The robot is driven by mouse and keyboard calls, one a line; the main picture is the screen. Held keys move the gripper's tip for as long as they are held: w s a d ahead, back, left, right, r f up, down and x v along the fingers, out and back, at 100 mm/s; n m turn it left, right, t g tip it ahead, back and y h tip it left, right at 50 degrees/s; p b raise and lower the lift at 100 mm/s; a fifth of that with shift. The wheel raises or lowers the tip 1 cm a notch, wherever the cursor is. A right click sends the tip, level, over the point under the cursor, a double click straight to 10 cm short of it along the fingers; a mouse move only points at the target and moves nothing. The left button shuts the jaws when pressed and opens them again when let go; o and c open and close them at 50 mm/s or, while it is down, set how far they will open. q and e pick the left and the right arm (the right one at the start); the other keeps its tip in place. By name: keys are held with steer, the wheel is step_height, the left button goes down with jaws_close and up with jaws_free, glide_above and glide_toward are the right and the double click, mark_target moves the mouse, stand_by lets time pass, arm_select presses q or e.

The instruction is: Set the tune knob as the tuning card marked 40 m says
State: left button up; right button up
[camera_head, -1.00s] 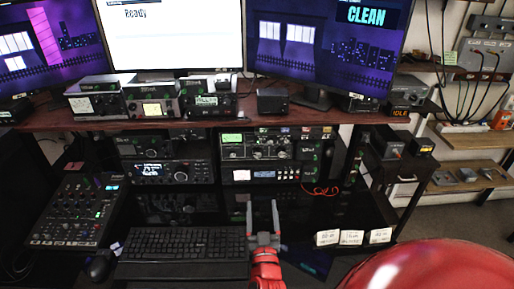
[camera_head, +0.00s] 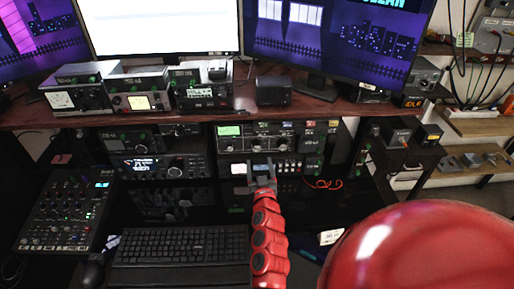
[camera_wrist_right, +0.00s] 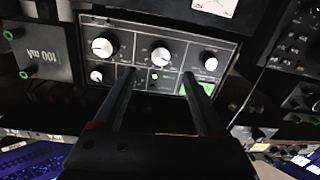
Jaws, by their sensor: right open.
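A tuner panel (camera_wrist_right: 140,25) with three large white-faced knobs fills the top of the wrist view, which appears upside down. Its middle knob (camera_wrist_right: 161,56) shows just beyond and between the tips of my right gripper (camera_wrist_right: 160,72), which is open and empty. The other large knobs are at left (camera_wrist_right: 103,46) and right (camera_wrist_right: 209,58). In the head view the tuner (camera_head: 290,130) stands on the shelf behind my right gripper (camera_head: 261,174). Knob labels are too small to read. One white tuning card (camera_head: 330,237) shows; its print is unreadable. My left gripper is not in view.
Other radios (camera_head: 160,167) flank the tuner under the wooden shelf (camera_head: 100,118). A keyboard (camera_head: 180,245) and a mixer (camera_head: 65,215) lie on the black desk. My red arm covers the lower right.

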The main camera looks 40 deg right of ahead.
mark_target(257, 148)
steer(key=p+x, duration=0.1)
steer(key=x, duration=0.5)
steer(key=shift+w+d+r, duration=0.1)
steer(key=shift+w+d, duration=0.05)
steer(key=shift+w, duration=0.25)
steer(key=shift+w+d, duration=0.3)
steer(key=shift+w, duration=0.1)
jaws_close()
